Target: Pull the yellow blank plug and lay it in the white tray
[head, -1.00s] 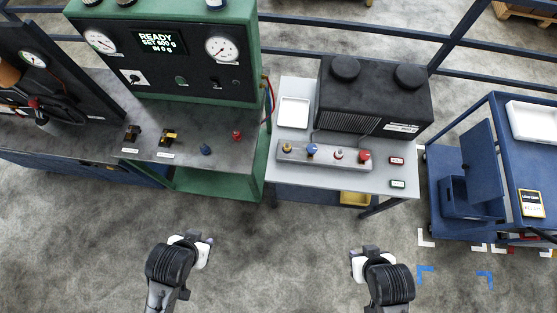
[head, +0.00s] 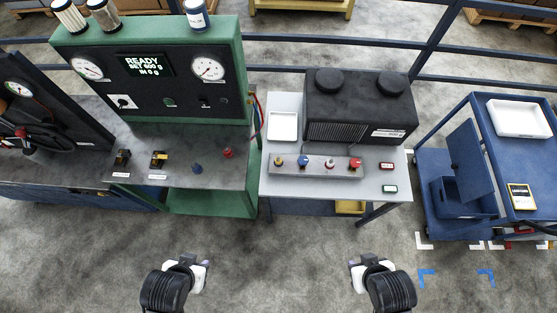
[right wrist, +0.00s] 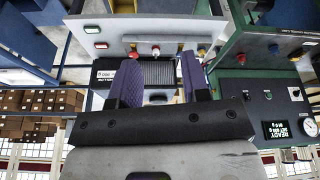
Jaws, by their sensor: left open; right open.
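A small plug with a yellow-brass top (head: 278,161) stands at the left end of a grey bar (head: 316,167) on the light table. A white tray (head: 283,126) lies empty on the same table, behind the plug. My left gripper (head: 196,264) and right gripper (head: 355,264) are apart from everything, over the floor in front of the table. Both are open and empty. The right wrist view shows the right gripper's purple fingers (right wrist: 160,80) spread, with the bar beyond, upside down.
A black ribbed machine (head: 358,108) stands behind the bar. A green gauge cabinet (head: 150,75) with a bench is to the left. A blue trolley (head: 447,165) at right carries another white tray (head: 520,119). The floor in front is clear.

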